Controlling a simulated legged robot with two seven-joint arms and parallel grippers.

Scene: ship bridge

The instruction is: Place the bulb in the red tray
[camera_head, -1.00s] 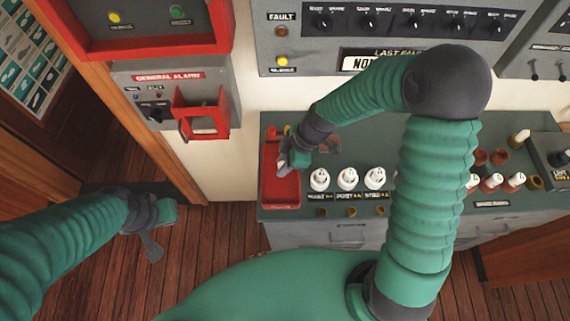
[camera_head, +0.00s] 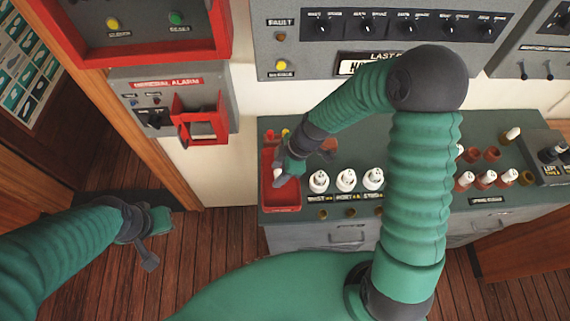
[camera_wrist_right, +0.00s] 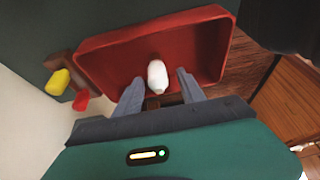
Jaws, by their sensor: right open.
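The red tray (camera_head: 283,207) sits at the left end of the green console top; it also shows in the right wrist view (camera_wrist_right: 105,52). My right gripper (camera_head: 280,178) is over the tray, pointing down into it. In the right wrist view its two fingers (camera_wrist_right: 160,84) are spread apart. The white bulb (camera_wrist_right: 157,76) shows between the fingertips, with the tray's red floor behind it and gaps on both sides. I cannot tell whether the bulb rests on the floor. My left gripper (camera_head: 150,243) hangs over the wooden floor at the left, far from the tray; its jaw state is unclear.
Several white bulbs (camera_head: 346,180) stand in a row right of the tray. More bulbs and sockets (camera_head: 487,180) are further right. Yellow and red pieces (camera_wrist_right: 62,84) lie beside the tray.

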